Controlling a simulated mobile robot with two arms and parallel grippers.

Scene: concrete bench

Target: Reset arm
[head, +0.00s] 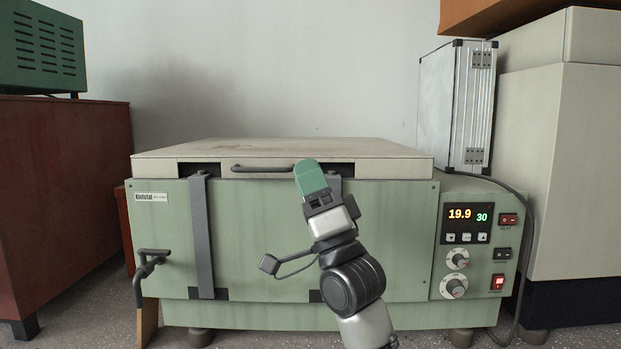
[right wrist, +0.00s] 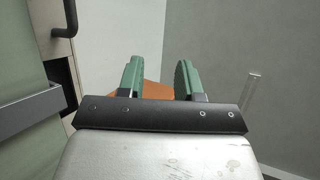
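My right gripper (head: 311,178) rises from the bottom right of centre in the head view, in front of a green lab bath or oven. Its green fingers show side-on there and overlap the right end of the dark lid handle (head: 262,168). In the right wrist view the two green fingers (right wrist: 160,80) stand apart with nothing between them, so the gripper is open and empty. In that view the lid handle (right wrist: 65,20) is at the upper left, apart from the fingers. My left gripper is in neither view.
The appliance (head: 255,230) has a closed pale lid (head: 290,151), a lit control panel (head: 467,225) at right and a dark tap (head: 150,262) at left. A silver case (head: 457,105) stands behind at right. A red cabinet (head: 65,190) is at left.

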